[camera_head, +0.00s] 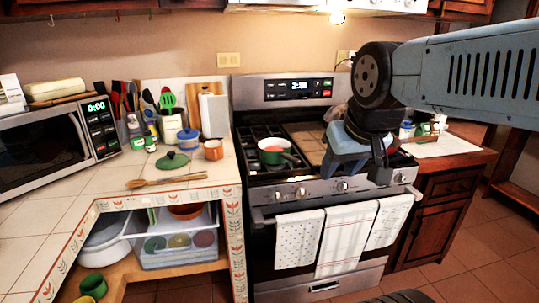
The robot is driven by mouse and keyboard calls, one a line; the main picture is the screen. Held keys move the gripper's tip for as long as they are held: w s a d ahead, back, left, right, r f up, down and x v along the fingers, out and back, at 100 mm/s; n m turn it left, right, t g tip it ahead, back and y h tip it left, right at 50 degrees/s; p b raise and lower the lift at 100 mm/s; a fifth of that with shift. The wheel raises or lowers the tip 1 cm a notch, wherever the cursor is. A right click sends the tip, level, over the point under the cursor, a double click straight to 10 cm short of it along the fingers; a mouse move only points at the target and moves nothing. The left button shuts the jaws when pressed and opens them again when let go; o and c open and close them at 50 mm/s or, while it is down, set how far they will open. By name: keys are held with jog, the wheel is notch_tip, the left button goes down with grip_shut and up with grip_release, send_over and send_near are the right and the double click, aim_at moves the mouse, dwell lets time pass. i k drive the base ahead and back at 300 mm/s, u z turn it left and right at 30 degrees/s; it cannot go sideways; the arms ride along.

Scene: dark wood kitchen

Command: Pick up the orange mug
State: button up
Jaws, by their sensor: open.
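The orange mug (213,150) stands upright on the tiled counter at the left, close to the counter's right edge beside the stove. It looks orange with a paler rim. My gripper (362,178) hangs in front of the stove at the right, well apart from the mug and higher than the oven handle. It is open and I see nothing held in it. My arm comes in from the upper right and hides part of the stove and the far counter.
A green lid (172,161) and wooden spoons (165,181) lie left of the mug. A blue-lidded jar (188,140) and a paper roll (214,115) stand behind it. A pot (272,152) sits on the stove (285,190). A microwave (50,145) fills the far left.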

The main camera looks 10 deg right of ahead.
aim_at(214, 150)
jog(key=z, duration=0.05)
jog(key=k, duration=0.5)
jog(key=u, duration=0.5)
jog(key=i, duration=1.85)
jog(key=z, duration=0.45)
